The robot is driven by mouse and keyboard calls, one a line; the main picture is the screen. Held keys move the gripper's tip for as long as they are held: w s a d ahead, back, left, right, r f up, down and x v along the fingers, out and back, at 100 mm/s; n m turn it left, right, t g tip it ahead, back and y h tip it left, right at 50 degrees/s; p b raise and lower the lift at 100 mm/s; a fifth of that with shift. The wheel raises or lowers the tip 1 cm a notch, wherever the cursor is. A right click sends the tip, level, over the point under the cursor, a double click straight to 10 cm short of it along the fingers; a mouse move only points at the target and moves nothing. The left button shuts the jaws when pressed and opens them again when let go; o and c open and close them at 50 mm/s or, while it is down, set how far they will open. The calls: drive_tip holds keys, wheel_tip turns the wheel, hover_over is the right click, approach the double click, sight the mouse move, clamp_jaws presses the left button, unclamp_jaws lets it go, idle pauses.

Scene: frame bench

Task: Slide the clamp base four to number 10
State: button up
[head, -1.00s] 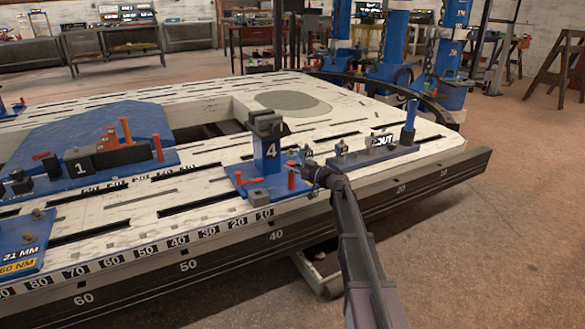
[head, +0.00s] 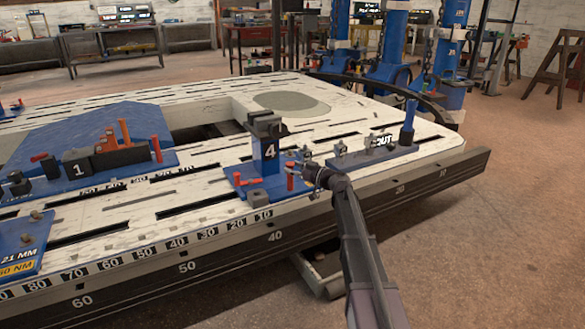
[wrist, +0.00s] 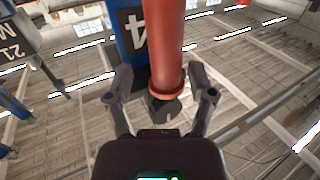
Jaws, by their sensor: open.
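Clamp base four (head: 265,150) is a blue post with a white 4 and a dark jaw on top, standing upright on a blue plate on the bench. Its plate lies behind the white edge scale, near the number 10 (head: 264,214) and the 20 beside it. Red pins stand on the plate. My gripper (head: 312,173) is at the plate's right side. In the wrist view my open gripper (wrist: 160,97) has a red pin (wrist: 168,45) between its spread fingers, with the blue post (wrist: 132,45) just behind. I cannot tell whether a finger touches the pin.
Clamp base one (head: 80,168) stands to the left, and a plate marked 21 MM (head: 22,252) is at the near left. Slots run along the white bench top (head: 120,213).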

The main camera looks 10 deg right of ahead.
drive_tip(key=v, duration=1.1)
drive_tip(key=shift+d, duration=0.25)
drive_tip(key=shift+s, duration=0.15)
drive_tip(key=s+a+f+m+g+h+p, duration=0.1)
drive_tip(key=s+a+g+h+p, duration=0.1)
drive_tip(key=s+a+g+p, duration=0.45)
drive_tip(key=s+a+f+m+g+h+p, duration=0.1)
drive_tip(key=s+a+m+h+p, duration=0.2)
drive_tip(key=s, duration=0.6)
drive_tip(key=s+d+r+m+g+h+p, duration=0.2)
drive_tip(key=s+m+h+p, duration=0.15)
drive_tip(key=s+p, duration=0.4)
drive_tip(key=s+d+r+m+g+h+p, duration=0.25)
drive_tip(key=s+h+p, duration=0.2)
drive_tip(key=s, duration=0.55)
wheel_tip(320, 180, up, 37)
drive_tip(key=p, duration=3.7)
drive_tip(key=shift+w+r, duration=0.1)
drive_tip(key=shift+r, duration=0.05)
